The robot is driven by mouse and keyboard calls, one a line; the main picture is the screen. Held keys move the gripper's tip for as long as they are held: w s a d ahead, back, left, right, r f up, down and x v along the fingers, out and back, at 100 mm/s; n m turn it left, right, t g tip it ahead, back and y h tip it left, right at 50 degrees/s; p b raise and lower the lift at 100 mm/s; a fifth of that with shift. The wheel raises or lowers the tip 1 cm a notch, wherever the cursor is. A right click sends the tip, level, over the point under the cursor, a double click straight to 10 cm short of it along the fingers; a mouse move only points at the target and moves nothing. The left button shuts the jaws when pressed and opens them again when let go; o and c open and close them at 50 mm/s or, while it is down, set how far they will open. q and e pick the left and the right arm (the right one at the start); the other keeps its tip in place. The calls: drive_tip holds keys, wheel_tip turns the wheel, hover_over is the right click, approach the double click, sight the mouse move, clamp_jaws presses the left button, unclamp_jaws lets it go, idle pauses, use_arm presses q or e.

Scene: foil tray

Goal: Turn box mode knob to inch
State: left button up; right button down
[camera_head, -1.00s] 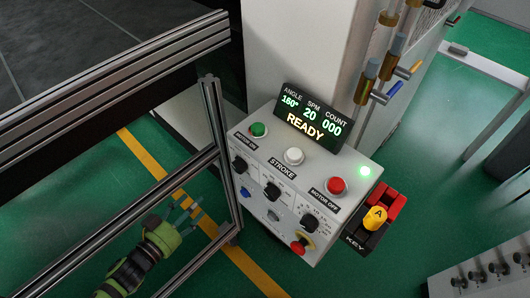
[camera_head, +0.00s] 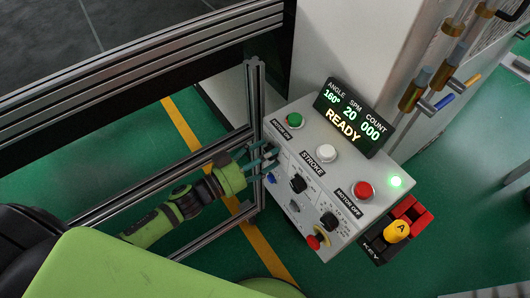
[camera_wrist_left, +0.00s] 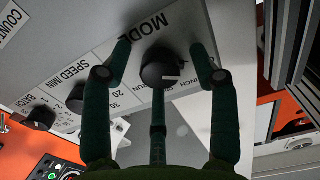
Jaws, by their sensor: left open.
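The grey control box (camera_head: 345,190) stands in the middle of the head view, its screen (camera_head: 355,115) reading READY. My left gripper (camera_head: 268,160) is open at the box's left end, its fingers in front of the leftmost knob. In the left wrist view the black mode knob (camera_wrist_left: 160,68) sits under the MODE label, between the spread fingers of my left gripper (camera_wrist_left: 158,80). A white mark on the knob points right, near the partly covered INCH lettering (camera_wrist_left: 190,83). I cannot tell whether any finger touches the knob. My right gripper is out of view.
Other knobs (camera_head: 298,184) and a red stop button (camera_head: 318,241) share the box front. Green (camera_head: 294,120), white (camera_head: 326,153) and red (camera_head: 364,190) buttons are on top. A metal frame post (camera_head: 256,100) stands close left of the box. A key holder (camera_head: 397,230) is at right.

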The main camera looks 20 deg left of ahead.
use_arm(q)
drive_tip(key=c, duration=1.1)
drive_tip(key=shift+c, duration=0.2)
drive_tip(key=shift+m, duration=3.8)
